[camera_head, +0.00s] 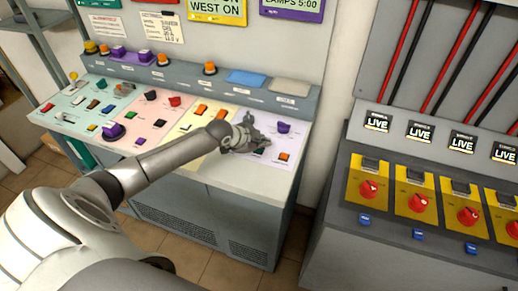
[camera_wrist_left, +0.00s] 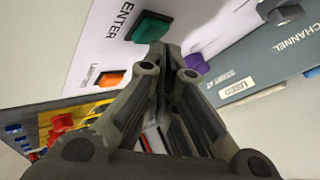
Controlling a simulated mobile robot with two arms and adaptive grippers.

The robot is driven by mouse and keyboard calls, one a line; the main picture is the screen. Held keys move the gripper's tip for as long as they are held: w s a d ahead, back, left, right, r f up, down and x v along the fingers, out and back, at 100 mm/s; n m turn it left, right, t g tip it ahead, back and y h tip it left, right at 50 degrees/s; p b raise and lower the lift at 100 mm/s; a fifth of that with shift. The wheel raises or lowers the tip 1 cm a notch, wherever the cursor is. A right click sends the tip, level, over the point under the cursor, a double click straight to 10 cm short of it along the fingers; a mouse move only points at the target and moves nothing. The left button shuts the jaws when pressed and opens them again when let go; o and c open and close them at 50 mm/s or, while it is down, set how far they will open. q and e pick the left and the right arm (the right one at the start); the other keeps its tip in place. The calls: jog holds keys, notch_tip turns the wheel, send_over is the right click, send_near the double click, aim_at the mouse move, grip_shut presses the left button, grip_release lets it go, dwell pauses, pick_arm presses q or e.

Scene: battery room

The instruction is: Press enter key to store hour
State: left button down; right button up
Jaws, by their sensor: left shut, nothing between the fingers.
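The enter key is a dark green square button (camera_wrist_left: 153,27) under the label "ENTER" on a pale panel in the left wrist view. My left gripper (camera_wrist_left: 166,52) is shut and empty, its fingertips close beside the green key's lower edge. I cannot tell whether they touch it. In the head view my left gripper (camera_head: 264,143) is over the right section of the sloped control desk (camera_head: 225,173) and largely hides the key. My right gripper is not in view.
An orange button (camera_head: 284,156) and a purple knob (camera_head: 284,127) sit close to the gripper. A raised ledge (camera_head: 310,100) runs behind the keys. To the right stands a grey cabinet (camera_head: 345,245) with red rotary switches (camera_head: 369,189) and "LIVE" signs.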

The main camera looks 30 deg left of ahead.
aim_at(261, 150)
pick_arm(q)
jog(key=shift+f, duration=0.5)
dwell(0.4)
dwell(0.3)
jog(key=shift+r+p, duration=0.6)
jog(key=shift+r, duration=0.3)
jog(key=shift+r+p, duration=0.45)
jog(key=shift+r, duration=0.05)
notch_tip(261, 150, up, 4)
jog(key=p, duration=0.3)
jog(key=shift+r+p, duration=0.1)
jog(key=shift+p, duration=0.3)
